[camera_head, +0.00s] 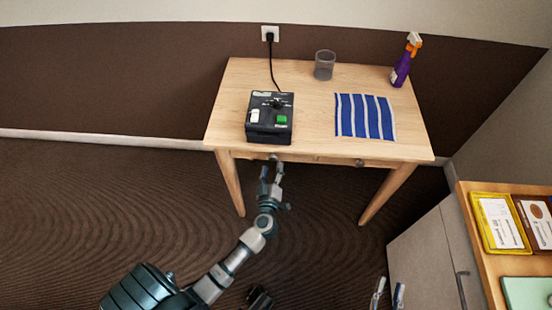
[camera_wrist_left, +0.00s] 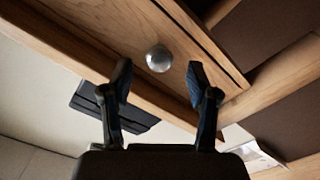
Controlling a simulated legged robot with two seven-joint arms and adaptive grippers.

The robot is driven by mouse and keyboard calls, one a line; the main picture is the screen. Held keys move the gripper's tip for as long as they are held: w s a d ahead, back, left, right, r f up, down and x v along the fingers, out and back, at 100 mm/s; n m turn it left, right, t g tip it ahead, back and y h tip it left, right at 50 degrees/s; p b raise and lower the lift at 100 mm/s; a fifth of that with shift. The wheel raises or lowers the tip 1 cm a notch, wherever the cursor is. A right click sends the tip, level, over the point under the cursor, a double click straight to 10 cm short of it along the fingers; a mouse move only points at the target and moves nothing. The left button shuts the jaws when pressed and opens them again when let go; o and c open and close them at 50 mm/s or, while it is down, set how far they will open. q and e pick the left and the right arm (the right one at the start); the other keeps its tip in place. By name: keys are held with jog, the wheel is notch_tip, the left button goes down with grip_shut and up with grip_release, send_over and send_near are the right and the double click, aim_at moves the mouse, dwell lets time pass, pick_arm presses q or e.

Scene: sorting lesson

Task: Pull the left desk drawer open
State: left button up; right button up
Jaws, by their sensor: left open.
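The wooden desk (camera_head: 305,100) stands against the wall. Its left drawer has a round metal knob (camera_head: 273,157) under the desk's front edge. In the left wrist view the drawer front (camera_wrist_left: 185,40) fills the upper middle, and the silver knob (camera_wrist_left: 159,58) sits between and just beyond the fingertips. My left gripper (camera_head: 272,172) is open in front of the knob, with no contact visible; its two fingers also show in the left wrist view (camera_wrist_left: 158,82). The right drawer's knob (camera_head: 360,163) is apart to the right. My right gripper (camera_head: 388,294) shows only its fingertips at the bottom edge.
A cabinet (camera_head: 437,262) with trays on top stands at the right. The floor before the desk is clear.

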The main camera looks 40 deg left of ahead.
aim_at(272, 160)
pick_arm(q)
jog(key=x, duration=0.4)
jog(key=shift+a+f+b, duration=0.25)
jog(key=shift+a+b, duration=0.05)
jog(key=shift+b, duration=0.1)
jog(key=shift+w+r, duration=0.1)
jog(key=shift+w, duration=0.1)
jog(key=shift+w+d+r, duration=0.1)
jog(key=shift+d+r, duration=0.15)
jog(key=shift+d, duration=0.1)
jog(key=shift+a, duration=0.3)
grip_shut()
pick_arm(e)
jog(key=r+t, duration=0.1)
jog(key=s+r+t, duration=0.1)
jog(key=shift+r, duration=0.35)
